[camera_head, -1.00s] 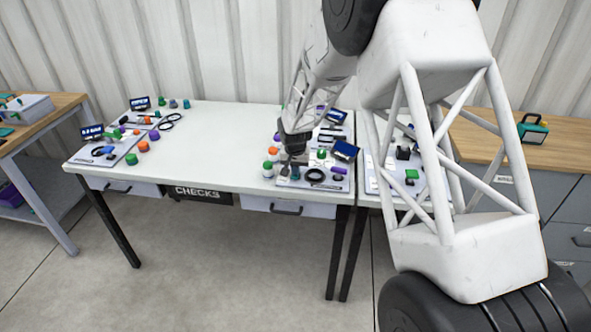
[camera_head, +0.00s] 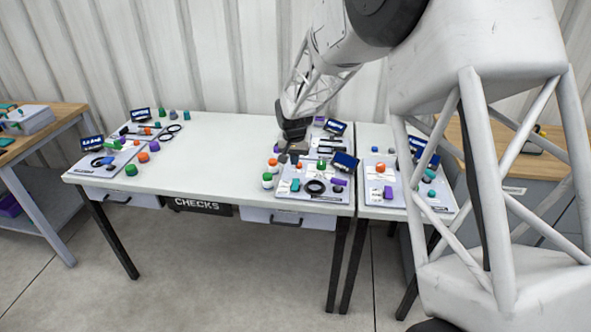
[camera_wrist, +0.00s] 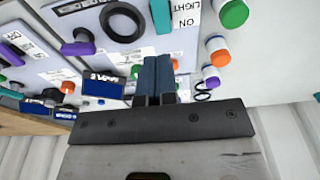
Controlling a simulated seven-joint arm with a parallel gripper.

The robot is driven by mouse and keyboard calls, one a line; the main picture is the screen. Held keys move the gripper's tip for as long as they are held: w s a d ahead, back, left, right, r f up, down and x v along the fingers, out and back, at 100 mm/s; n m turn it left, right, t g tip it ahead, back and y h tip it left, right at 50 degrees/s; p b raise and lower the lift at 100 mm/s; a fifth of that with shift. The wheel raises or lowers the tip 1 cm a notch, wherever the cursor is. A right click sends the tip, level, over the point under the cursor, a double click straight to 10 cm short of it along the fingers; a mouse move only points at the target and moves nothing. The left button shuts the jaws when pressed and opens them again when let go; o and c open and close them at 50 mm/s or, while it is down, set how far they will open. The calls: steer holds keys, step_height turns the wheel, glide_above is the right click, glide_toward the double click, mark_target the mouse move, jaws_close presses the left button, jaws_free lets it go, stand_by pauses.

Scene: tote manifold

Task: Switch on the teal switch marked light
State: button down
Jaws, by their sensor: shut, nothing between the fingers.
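The teal switch (camera_wrist: 160,15) is at the top of the wrist view, cut off by the frame edge, beside a white label (camera_wrist: 186,14) reading LIGHT and ON. It also shows in the head view as a small teal piece (camera_head: 295,185) at the left of the front panel (camera_head: 312,196). My gripper (camera_wrist: 158,62) is shut and empty. Its dark fingertips point toward the panel, apart from the switch in the wrist picture. In the head view my gripper (camera_head: 288,156) is behind the switch, above the table. Whether the switch is on or off I cannot tell.
A black ring (camera_wrist: 123,21) and a purple part (camera_wrist: 78,44) sit by the switch. White bottles with green (camera_wrist: 234,13) and orange (camera_wrist: 218,45) caps stand on its other side. The table's middle (camera_head: 215,150) is clear.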

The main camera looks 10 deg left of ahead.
steer(key=shift+s+r, duration=0.15)
steer(key=shift+r, duration=0.75)
steer(key=shift+s+r, duration=0.1)
steer(key=shift+r, duration=0.8)
steer(key=shift+r, duration=0.1)
steer(key=s+d+r, duration=0.7)
steer(key=s+d, duration=0.4)
steer(key=s+d+r, duration=0.8)
steer(key=s+d, duration=0.2)
steer(key=s, duration=0.1)
steer(key=s+d, duration=0.5)
steer(key=s, duration=0.8)
steer(key=s+d+t, duration=0.1)
steer(key=s+d, duration=0.4)
steer(key=s, duration=0.8)
steer(key=shift+d+f, duration=0.35)
steer(key=shift+f, duration=0.1)
